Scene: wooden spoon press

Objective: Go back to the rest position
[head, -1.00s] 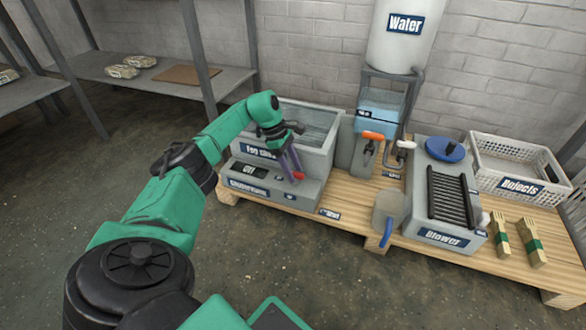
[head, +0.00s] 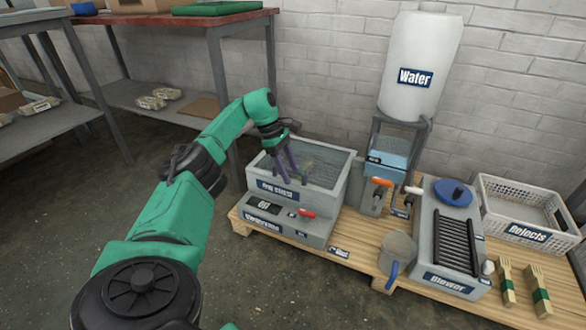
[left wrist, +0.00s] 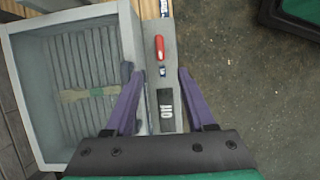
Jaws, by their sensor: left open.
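My left gripper (head: 293,176) is open and empty. In the head view it hangs in front of the open grey fog chest (head: 330,183). In the left wrist view the purple fingers of my left gripper (left wrist: 157,76) are spread above the chest's front ledge, with nothing between them. The ledge carries a red handle (head: 307,213) and a dark display (head: 264,204) reading "Off". A pale bundle with a green band (left wrist: 97,92) lies inside the chest on its ribbed floor. My right gripper is not in view.
A pallet (head: 352,262) carries the chest, water tank (head: 418,65), blower (head: 445,240) and rejects basket (head: 520,225). Two green-banded wooden utensil bundles (head: 507,280) lie at right. A red-topped table (head: 170,18) stands at back left. The floor in front is clear.

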